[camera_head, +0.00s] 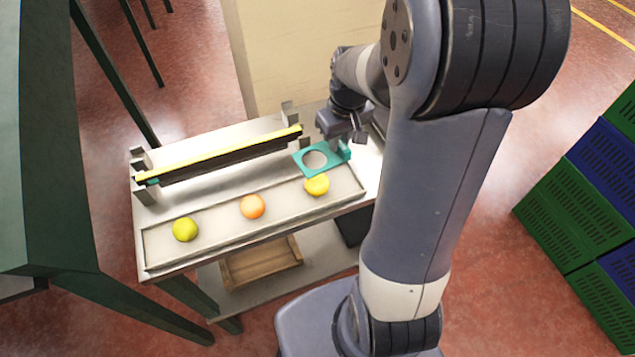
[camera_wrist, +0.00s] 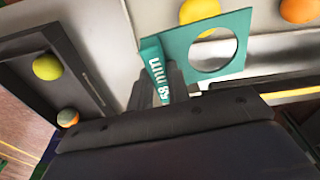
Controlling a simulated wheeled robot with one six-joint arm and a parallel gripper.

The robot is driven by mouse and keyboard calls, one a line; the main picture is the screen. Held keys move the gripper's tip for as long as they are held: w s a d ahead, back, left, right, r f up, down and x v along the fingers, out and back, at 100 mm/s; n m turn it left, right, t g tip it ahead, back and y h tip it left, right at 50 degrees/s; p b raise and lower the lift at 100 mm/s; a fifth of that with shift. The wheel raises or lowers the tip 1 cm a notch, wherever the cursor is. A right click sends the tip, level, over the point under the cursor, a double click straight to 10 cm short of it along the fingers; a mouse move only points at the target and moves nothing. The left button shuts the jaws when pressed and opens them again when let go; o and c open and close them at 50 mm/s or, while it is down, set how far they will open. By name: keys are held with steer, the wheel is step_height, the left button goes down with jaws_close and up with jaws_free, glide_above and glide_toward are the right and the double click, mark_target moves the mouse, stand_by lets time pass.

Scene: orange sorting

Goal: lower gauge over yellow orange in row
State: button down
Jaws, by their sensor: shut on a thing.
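My gripper (camera_head: 346,141) is shut on the teal gauge (camera_head: 337,157), a flat plate with a round hole. The gauge is held above the right end of the row, beside and partly over the yellow orange (camera_head: 317,187) from this view. In the wrist view the fingers (camera_wrist: 170,86) pinch the gauge's upright lettered tab, and the plate (camera_wrist: 178,47) extends beyond. The yellow orange (camera_wrist: 199,9) shows past the plate's far edge, not centred in the hole. An orange-coloured fruit (camera_head: 252,206) and a yellow-green one (camera_head: 185,230) lie further left in the row.
The row lies in a shallow pale tray (camera_head: 219,223) on the table. A yellow-topped bar (camera_head: 222,153) on metal stands runs behind. In the wrist view a dark bin (camera_wrist: 78,72) holds two fruits. A wooden tray (camera_head: 262,268) is on the lower shelf. Crates (camera_head: 575,200) stand at right.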

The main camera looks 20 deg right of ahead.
steer(key=shift+f, duration=0.1)
steer(key=shift+s+a+f+n+b, duration=0.1)
steer(key=shift+s+f+n+b, duration=0.25)
steer(key=shift+f+b, duration=0.4)
steer(key=shift+s+f+n+b, duration=0.35)
steer(key=shift+f+b, duration=0.25)
steer(key=shift+f, duration=0.1)
steer(key=shift+f+b, duration=1.35)
steer(key=shift+f, duration=0.35)
steer(key=shift+r, duration=0.2)
stand_by(0.7)
steer(key=shift+r+p, duration=3.35)
steer(key=shift+r, duration=0.75)
